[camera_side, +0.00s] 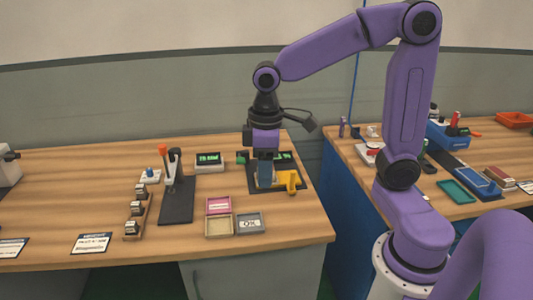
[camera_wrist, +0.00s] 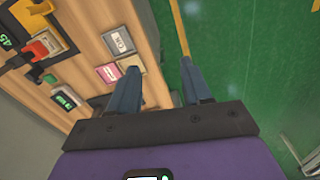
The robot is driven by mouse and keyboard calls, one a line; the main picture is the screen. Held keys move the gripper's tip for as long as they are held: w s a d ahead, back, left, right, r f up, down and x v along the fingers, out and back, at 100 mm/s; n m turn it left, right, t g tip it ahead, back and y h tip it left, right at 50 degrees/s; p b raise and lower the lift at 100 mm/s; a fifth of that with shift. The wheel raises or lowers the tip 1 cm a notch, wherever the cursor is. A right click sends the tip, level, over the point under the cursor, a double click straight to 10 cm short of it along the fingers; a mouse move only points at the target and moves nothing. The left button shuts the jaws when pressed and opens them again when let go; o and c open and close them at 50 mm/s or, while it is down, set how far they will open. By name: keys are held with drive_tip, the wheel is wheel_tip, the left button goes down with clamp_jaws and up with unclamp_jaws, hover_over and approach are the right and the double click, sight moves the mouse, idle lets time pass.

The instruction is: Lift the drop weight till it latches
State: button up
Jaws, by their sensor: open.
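My gripper (camera_side: 265,175) points down over the wooden bench, in front of a black-based device (camera_side: 289,185) with a green display and a yellow part; it hides part of that device. In the wrist view, the two blue-grey fingers of my gripper (camera_wrist: 160,68) are apart with nothing between them. A black stand (camera_side: 175,205) with upright posts and an orange-tipped part is to the left, clear of my gripper. I cannot tell for certain which part is the drop weight, nor see a latch.
Small trays, pink (camera_side: 218,205), tan (camera_side: 218,226) and grey marked OK (camera_side: 250,222), lie near the bench front. A small display box (camera_side: 209,162) stands behind them. A rack of small dark-topped items (camera_side: 137,211) is at left. Green floor (camera_wrist: 250,60) shows past the bench edge.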

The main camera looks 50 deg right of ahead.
drive_tip(key=w+d+m, duration=0.3)
drive_tip(key=w+d, duration=0.2)
drive_tip(key=w, duration=0.5)
drive_tip(key=w+d+m, duration=0.3)
drive_tip(key=w+d, duration=0.2)
drive_tip(key=d, duration=0.7)
drive_tip(key=w+d+m, duration=0.4)
drive_tip(key=w+d, duration=0.2)
drive_tip(key=d, duration=0.6)
drive_tip(key=f, duration=1.7)
drive_tip(key=shift+s+f, duration=0.2)
drive_tip(key=shift+r, duration=0.1)
clamp_jaws()
